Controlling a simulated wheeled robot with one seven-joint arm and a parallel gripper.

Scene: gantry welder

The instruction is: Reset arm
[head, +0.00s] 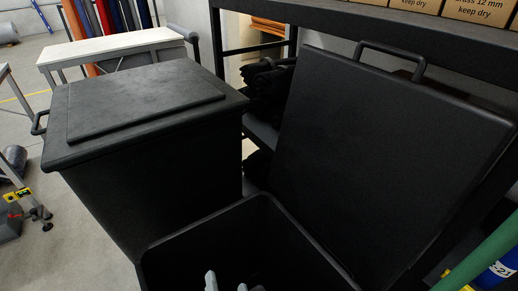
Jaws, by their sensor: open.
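My gripper (226,284) shows only at the bottom edge, as two grey fingertips with a gap between them. It is open, and I see nothing between the fingertips. The fingertips appear over or inside an open black bin (262,205); how deep they are I cannot tell. The rest of my arm is out of the picture. The bin's black lid (385,165) stands raised and tilted back behind it, its handle at the top. The bin's floor and contents are dark or cut off.
A closed black bin (145,100) stands close on the left of the open one. A dark shelf rack (440,28) with cardboard boxes (484,10) is behind the lid. A green pole (485,258) is at lower right. Floor (75,225) shows at left, beside a wheeled stand (35,205).

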